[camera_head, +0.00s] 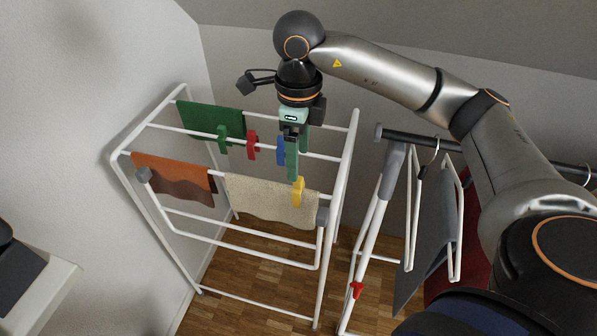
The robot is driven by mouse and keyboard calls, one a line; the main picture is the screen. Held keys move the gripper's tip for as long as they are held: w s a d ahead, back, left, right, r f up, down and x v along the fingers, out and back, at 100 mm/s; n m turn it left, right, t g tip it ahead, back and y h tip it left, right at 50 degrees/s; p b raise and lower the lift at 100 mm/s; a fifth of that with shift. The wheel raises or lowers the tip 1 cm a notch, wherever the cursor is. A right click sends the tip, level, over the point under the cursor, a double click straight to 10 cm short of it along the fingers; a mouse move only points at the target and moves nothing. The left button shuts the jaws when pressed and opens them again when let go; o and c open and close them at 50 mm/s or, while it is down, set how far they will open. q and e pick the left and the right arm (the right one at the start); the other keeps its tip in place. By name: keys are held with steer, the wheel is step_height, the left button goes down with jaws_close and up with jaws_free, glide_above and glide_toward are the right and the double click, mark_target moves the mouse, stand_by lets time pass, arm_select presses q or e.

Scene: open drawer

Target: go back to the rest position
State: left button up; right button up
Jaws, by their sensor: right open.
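My right gripper (297,166) is open and points down over the white drying rack (345,165). Its green fingers hang in front of the rack's right half, close to a blue clothes peg (281,151) and above a yellow peg (298,191). The fingers partly cover the blue peg. I see nothing held between them, and I cannot tell if they touch the rack. My right arm reaches in from the right, over a second rack. My left gripper is not in view.
A green cloth (210,120), a brown cloth (172,177) and a beige cloth (262,198) hang on the rack. A red peg (252,145) sits on a bar. A clothes rail (405,137) with hanging garments stands right. Walls close in behind and left.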

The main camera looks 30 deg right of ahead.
steer(key=s+a+n+g+y+p, duration=0.1)
steer(key=s+a+g+y, duration=0.15)
steer(key=a+y, duration=0.45)
steer(key=s+a+g+y+p, duration=0.1)
steer(key=s+a+y, duration=0.15)
steer(key=a, duration=0.85)
steer(key=a+r+m+t+y+p, duration=0.2)
steer(key=a+r+m+t+y, duration=0.1)
steer(key=a+r+m+y, duration=0.65)
steer(key=w+d+f+m+t+h+p, duration=0.1)
steer(key=w+d+f+m+t+h, duration=0.45)
steer(key=m+t, duration=0.5)
steer(key=w+d+f+m+t+h+p, duration=0.15)
steer(key=d+f+m+t+h, duration=0.4)
steer(key=m, duration=0.85)
steer(key=s+d+f+m+g+h, duration=0.2)
steer(key=s+f, duration=0.5)
steer(key=f, duration=0.5)
steer(key=s+d+f+m+g+h, duration=0.3)
steer(key=s+f+m, duration=0.4)
steer(key=f, duration=0.5)
steer(key=shift+s+d+g+h, duration=0.3)
steer(key=shift+s+d+g, duration=0.5)
steer(key=shift+d, duration=0.45)
